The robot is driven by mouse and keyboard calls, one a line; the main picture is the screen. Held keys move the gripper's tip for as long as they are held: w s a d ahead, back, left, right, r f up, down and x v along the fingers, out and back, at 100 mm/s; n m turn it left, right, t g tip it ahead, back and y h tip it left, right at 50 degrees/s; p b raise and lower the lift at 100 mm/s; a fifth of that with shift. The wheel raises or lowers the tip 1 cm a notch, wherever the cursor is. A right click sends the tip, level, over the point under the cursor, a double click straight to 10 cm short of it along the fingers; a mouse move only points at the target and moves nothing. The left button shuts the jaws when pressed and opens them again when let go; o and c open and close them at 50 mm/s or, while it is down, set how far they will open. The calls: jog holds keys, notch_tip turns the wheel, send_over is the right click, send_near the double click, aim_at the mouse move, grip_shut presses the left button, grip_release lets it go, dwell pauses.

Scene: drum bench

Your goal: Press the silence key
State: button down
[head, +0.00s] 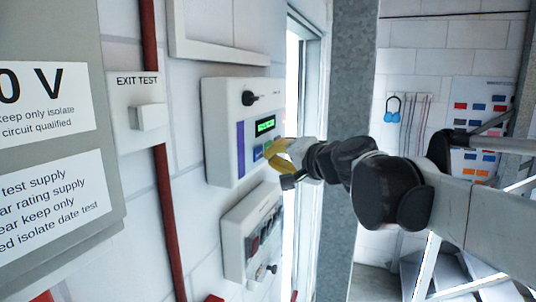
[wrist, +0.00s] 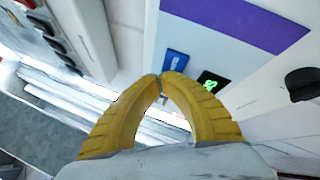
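A white wall panel (head: 222,125) carries a lit green display (head: 265,125), a purple strip (head: 240,148) and a blue key (head: 257,154) below the display. I cannot read a silence label on the key. In the wrist view the blue key (wrist: 175,63) is just beyond my fingertips, and the display (wrist: 213,82) is partly hidden by the right finger. My gripper (wrist: 163,77) has its yellow fingertips together with nothing between them. In the head view my gripper (head: 273,160) is close in front of the panel's lower part. I cannot tell whether it touches the key.
A black knob (head: 249,98) sits at the panel's top. A second white box (head: 235,240) with dark switches is below. An EXIT TEST box (head: 134,115), red pipe (head: 164,200) and grey cabinet (head: 75,130) are to the left. A grey column (head: 352,70) stands behind my arm.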

jog(key=s+d, duration=0.2)
jog(key=d, duration=0.3)
jog(key=shift+d, duration=0.35)
jog(key=shift+f, duration=0.1)
jog(key=s+d+f+n+g+h+b, duration=0.1)
jog(key=s+d+f+b, duration=0.4)
jog(key=f, duration=1.8)
jog(key=s+d+f+n+g+h+b, duration=0.2)
jog(key=s+d+f+h+b, duration=0.3)
jog(key=s+f+b, duration=0.8)
jog(key=s+d+f+n+g+h+b, duration=0.2)
jog(key=s+d+f+b, duration=0.3)
jog(key=f+b, duration=1.7)
jog(key=s+f+h, duration=0.1)
jog(key=s+f, duration=0.3)
jog(key=f, duration=0.6)
jog(key=shift+f+g, duration=0.35)
jog(key=shift+g, duration=0.05)
